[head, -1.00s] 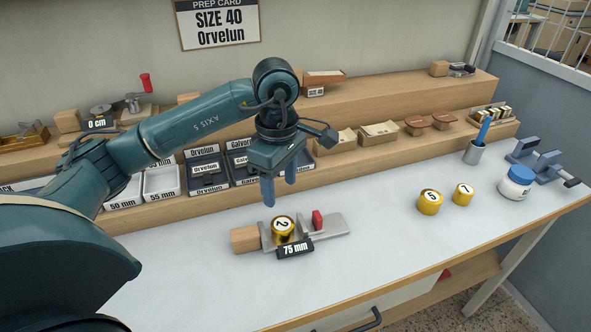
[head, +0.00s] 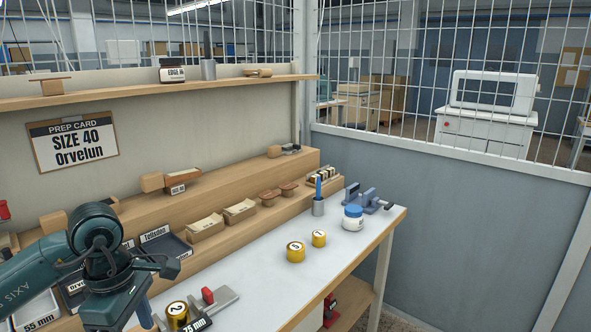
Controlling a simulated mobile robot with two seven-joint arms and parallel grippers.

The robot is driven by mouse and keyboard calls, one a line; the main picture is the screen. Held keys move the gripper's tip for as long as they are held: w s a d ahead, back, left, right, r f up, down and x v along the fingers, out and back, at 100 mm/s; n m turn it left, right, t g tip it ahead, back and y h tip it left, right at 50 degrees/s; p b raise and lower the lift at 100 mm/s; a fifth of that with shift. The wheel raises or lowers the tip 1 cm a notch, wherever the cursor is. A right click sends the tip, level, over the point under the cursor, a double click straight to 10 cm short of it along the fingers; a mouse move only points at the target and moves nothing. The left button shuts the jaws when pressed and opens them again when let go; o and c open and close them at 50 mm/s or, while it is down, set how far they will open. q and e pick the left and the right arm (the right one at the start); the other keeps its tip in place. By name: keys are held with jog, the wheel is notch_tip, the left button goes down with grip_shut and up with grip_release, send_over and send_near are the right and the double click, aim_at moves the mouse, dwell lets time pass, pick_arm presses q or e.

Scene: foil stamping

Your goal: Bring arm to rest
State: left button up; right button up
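My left arm comes in at the lower left of the head view. Its gripper (head: 134,314) hangs over the bench, just left of a gold roll marked 2 (head: 177,314). One blue finger shows; the other is cut off or hidden. Nothing is seen held. The roll stands on a metal fixture with a red knob (head: 208,296) and a 75 mm label (head: 198,325), partly cut off by the lower edge. My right arm and gripper are not in view.
Gold rolls marked 5 (head: 296,252) and 1 (head: 319,239) stand on the white bench top (head: 262,279). A blue-lidded jar (head: 353,218), a grey cup (head: 318,206) and blue clamps (head: 362,198) stand at the far right end. Stepped wooden shelves (head: 235,183) line the back.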

pick_arm(q)
jog(key=s+d+f+n+g+h, duration=0.1)
jog(key=s+d+g+h, duration=0.15)
jog(key=d+h, duration=0.45)
jog(key=s+d+f+n+g+h, duration=0.1)
jog(key=s+d+h, duration=0.25)
jog(key=d, duration=0.75)
jog(key=s+d+r+n+t+h+p, duration=0.1)
jog(key=d+r+n+t+h, duration=0.1)
jog(key=d+r+n+h, duration=0.4)
jog(key=w+a+f+n+t+y+p, duration=0.1)
jog(key=w+a+f+n+t+y, duration=0.25)
jog(key=n+t, duration=0.85)
jog(key=w+a+f+n+t+y, duration=0.3)
jog(key=n+t, duration=0.4)
jog(key=n, duration=1.1)
jog(key=s+a+f+n+g+y, duration=0.3)
jog(key=s+f+n, duration=0.2)
jog(key=f, duration=0.4)
jog(key=s+a+f+n+g+y+p, duration=0.1)
jog(key=s+a+f+n+g+y, duration=0.2)
jog(key=s+f+n, duration=0.3)
notch_tip(320, 180, down, 4)
jog(key=shift+s+a+r+n+g+y, duration=0.15)
jog(key=shift+s+n+g+y, duration=0.15)
jog(key=shift+n+g+y, duration=0.55)
